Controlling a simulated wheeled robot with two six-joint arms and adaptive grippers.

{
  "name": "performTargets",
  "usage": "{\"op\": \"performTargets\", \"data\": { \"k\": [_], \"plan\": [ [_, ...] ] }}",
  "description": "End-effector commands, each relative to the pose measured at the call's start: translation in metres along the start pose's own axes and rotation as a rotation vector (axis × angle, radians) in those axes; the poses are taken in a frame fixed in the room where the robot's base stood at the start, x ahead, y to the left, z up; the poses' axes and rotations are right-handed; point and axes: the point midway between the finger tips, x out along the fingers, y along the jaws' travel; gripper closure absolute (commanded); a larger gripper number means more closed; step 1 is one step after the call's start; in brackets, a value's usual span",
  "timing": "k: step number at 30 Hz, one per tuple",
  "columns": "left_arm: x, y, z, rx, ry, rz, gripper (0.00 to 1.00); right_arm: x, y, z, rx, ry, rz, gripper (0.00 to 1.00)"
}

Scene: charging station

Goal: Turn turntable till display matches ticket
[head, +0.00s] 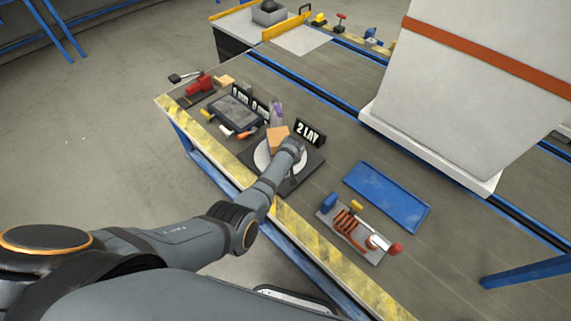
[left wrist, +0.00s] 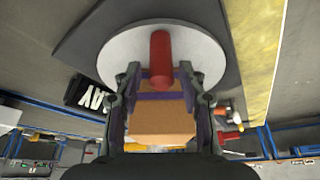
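The turntable is a pale round disc (head: 264,158) on a dark square base (head: 312,163). In the left wrist view the disc (left wrist: 115,55) carries an upright red post (left wrist: 160,50). My left gripper (left wrist: 160,72) is over the disc with its fingers apart on either side of the post, and gaps show beside it. I cannot tell which is the ticket. My right gripper is out of view.
A dark framed tray (head: 236,110) and a red tool (head: 199,84) lie at the left end of the bench. A blue tray (head: 388,195) and a board with a copper coil (head: 350,226) lie to the right. A large white column (head: 460,90) stands behind.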

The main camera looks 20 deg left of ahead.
Motion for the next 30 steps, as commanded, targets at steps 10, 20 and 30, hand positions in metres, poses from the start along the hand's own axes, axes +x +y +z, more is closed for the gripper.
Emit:
{"op": "performTargets", "data": {
  "k": [10, 20, 30],
  "plan": [
    [-0.002, 0.0, -0.001, 0.0, 0.001, 0.0, 0.53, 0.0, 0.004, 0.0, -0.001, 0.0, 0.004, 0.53],
    [-0.059, 0.001, -0.025, -0.002, 0.003, 0.002, 0.53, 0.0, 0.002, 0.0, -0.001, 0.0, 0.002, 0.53],
    [-0.092, 0.0, -0.038, 0.001, 0.0, 0.0, 0.53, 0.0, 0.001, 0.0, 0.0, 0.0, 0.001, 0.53]
  ]
}}
